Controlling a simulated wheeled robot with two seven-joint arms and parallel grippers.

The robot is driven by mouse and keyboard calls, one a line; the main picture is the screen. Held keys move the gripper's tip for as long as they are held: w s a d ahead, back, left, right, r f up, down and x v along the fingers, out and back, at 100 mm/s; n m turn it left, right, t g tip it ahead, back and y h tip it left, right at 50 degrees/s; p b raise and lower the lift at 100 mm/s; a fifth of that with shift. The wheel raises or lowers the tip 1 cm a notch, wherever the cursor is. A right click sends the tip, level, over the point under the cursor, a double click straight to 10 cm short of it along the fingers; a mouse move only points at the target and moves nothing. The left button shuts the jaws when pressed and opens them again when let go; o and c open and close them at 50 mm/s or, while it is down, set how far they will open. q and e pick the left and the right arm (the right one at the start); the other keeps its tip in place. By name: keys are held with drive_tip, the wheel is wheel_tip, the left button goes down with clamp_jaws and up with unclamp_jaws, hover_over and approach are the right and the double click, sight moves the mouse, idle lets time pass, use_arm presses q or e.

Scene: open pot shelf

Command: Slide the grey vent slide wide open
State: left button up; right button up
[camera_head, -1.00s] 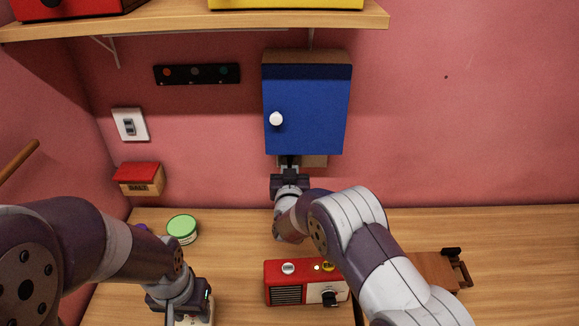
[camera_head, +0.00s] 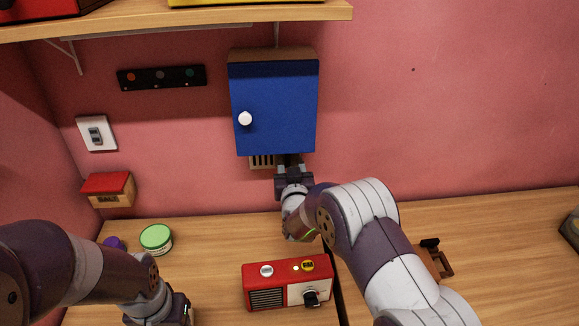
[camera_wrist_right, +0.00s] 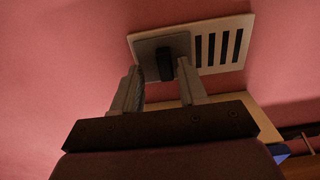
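The grey vent slide (camera_wrist_right: 149,52) is a flat grey plate with a dark upright knob (camera_wrist_right: 166,66). It covers one end of a pale vent (camera_wrist_right: 247,35) under the blue cabinet. In the right wrist view several dark slots lie uncovered to the right of the slide. In the head view, slots of the vent (camera_head: 262,162) show left of my right gripper (camera_head: 290,162), which hides the slide there. My right gripper (camera_wrist_right: 160,72) has its fingers apart on either side of the knob, with a gap showing on the left. My left gripper (camera_head: 160,318) is low at left, its fingertips cut off.
The blue cabinet (camera_head: 275,110) hangs just above the vent. A green-lidded tub (camera_head: 156,239) and a salt box (camera_head: 108,190) are at left. Bare counter (camera_head: 500,222) lies at right.

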drive_tip(key=shift+s+a+f, duration=0.1)
drive_tip(key=shift+s+a, duration=0.05)
drive_tip(key=shift+s, duration=0.15)
drive_tip(key=s+b, duration=0.1)
drive_tip(key=s, duration=0.6)
drive_tip(key=shift+d, duration=0.2)
